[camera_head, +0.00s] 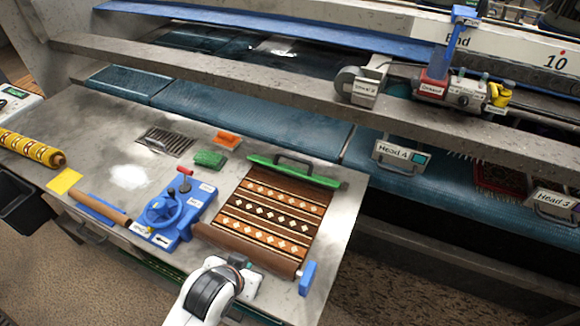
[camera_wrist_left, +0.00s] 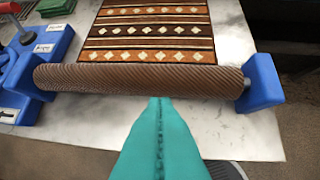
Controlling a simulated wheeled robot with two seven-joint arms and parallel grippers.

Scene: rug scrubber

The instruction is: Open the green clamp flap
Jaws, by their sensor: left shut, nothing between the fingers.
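The green clamp flap (camera_head: 296,173) is a long green bar with a dark handle (camera_head: 295,159). It lies across the far end of a brown, orange and cream patterned rug (camera_head: 270,213) on the grey table. It looks down over the rug's edge. My left gripper, with teal fingers (camera_wrist_left: 158,103), is shut and empty. Its tips are by the near side of the ribbed brown roller (camera_wrist_left: 140,78), at the opposite end of the rug from the flap. In the head view my wrist hides most of the fingers. The flap is outside the left wrist view. My right gripper is not in view.
The roller sits between a blue handwheel unit (camera_head: 168,215) and a blue end bracket (camera_head: 307,279). A green block (camera_head: 210,159), an orange block (camera_head: 227,140) and a drain grate (camera_head: 165,141) lie left of the flap. A stone-grey beam (camera_head: 250,83) crosses behind the table.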

